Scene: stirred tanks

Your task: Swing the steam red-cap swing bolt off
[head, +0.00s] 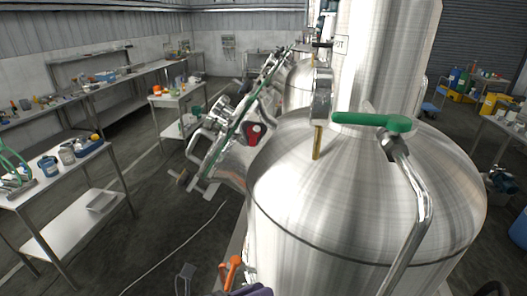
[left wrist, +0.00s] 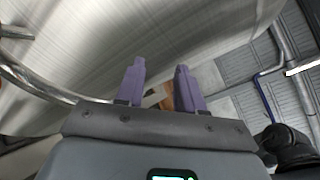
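A red part (head: 255,133), which looks like the red cap of the swing bolt, sits on the side fittings of a steel tank, beside a long green bar (head: 232,127). The bolt's shank cannot be made out. My left gripper (head: 217,287) is only partly in the head view, at the bottom edge, well below the red part and near an orange handle (head: 233,270). In the left wrist view its two purple fingers (left wrist: 162,88) stand apart with nothing held between them. The red part does not show in that view. My right gripper is not in view.
The large steel tank (head: 345,210) fills the centre, with a green-handled valve (head: 372,121) and a bent pipe (head: 415,205) on top. The tank's curved wall (left wrist: 80,45) is close in the left wrist view. Workbenches stand left; open floor (head: 165,215) lies between.

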